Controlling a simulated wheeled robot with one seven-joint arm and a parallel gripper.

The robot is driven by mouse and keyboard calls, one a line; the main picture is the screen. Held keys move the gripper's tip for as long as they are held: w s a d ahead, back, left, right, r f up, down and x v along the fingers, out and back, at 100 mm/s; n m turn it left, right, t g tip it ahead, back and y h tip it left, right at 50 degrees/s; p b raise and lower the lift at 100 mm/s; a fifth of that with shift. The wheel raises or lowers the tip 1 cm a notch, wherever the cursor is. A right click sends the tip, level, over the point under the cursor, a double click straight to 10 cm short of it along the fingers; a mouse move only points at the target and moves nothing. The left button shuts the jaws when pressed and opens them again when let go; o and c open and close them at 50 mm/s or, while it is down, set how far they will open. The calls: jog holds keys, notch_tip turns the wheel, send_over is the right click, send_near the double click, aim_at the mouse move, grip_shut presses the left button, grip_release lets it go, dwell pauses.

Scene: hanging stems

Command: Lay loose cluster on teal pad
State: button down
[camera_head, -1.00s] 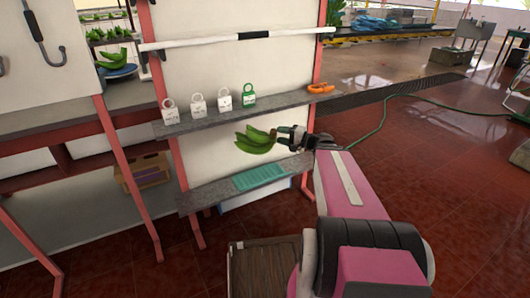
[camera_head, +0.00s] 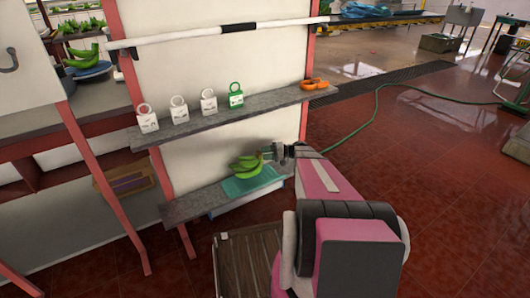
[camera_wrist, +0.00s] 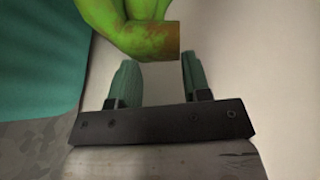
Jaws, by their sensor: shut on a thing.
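The green banana cluster (camera_head: 245,165) is at the teal pad (camera_head: 240,187) on the lower shelf, seen in the head view. It overlaps the pad's upper part; whether it touches the pad cannot be told. My gripper (camera_head: 268,153) is shut on the cluster from its right side. In the wrist view, the cluster's brown cut stem end (camera_wrist: 160,42) shows at the tips of my gripper's green fingers (camera_wrist: 157,68). The teal pad also fills the left side of the wrist view (camera_wrist: 35,70). Most of the cluster is out of the wrist view.
The upper shelf (camera_head: 200,125) above the cluster holds several padlock-shaped tags (camera_head: 208,101) and an orange tool (camera_head: 314,84). A white panel stands behind the shelves. A slatted wooden crate (camera_head: 248,262) is on the floor below. Another banana cluster (camera_head: 82,58) lies at the back left.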

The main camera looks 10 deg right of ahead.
jog(key=shift+f, duration=2.15)
jog(key=shift+c, duration=2.4)
grip_release()
jog(key=shift+f, duration=0.1)
